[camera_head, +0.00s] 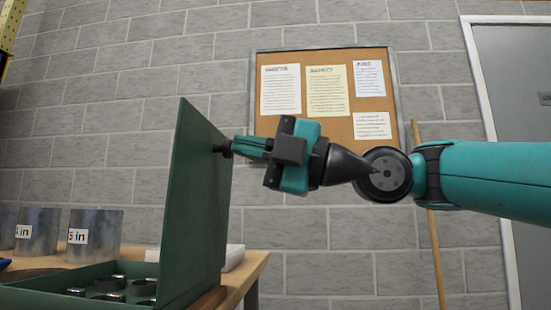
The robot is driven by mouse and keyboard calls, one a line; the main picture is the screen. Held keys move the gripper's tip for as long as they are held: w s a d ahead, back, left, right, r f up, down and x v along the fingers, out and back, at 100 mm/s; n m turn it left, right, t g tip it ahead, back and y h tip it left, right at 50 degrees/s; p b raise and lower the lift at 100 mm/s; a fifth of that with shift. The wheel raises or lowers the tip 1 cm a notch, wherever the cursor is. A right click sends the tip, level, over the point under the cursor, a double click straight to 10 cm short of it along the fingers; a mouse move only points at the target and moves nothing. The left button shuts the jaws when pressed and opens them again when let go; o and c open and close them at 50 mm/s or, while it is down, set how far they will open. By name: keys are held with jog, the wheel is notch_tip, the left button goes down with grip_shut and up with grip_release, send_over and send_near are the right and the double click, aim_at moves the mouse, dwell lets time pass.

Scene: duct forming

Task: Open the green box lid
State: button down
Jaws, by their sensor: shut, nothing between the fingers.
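The green box (75,297) sits on the wooden table at the lower left, with several dark metal rings (110,283) inside it. Its green lid (190,200) stands raised, close to upright, along the right side of the box. My gripper (226,150) comes in from the right at the height of the lid's upper half. Its fingers are shut, with nothing between them. The fingertips are at the lid's right-hand face and look to be touching it near a small dark part. The exact contact is hard to make out.
Metal duct pieces (93,236) labelled "5 in" stand behind the box on the table (250,269). A white object (235,256) lies behind the lid. A corkboard (326,100) hangs on the block wall. A wooden pole (437,255) leans beside a grey door (520,90).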

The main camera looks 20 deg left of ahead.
jog(key=shift+d, duration=0.1)
jog(key=w+d+b, duration=0.2)
jog(key=d+b, duration=0.1)
jog(key=d, duration=1)
jog(key=shift+w+d+f, duration=0.15)
jog(key=shift+d+f, duration=0.15)
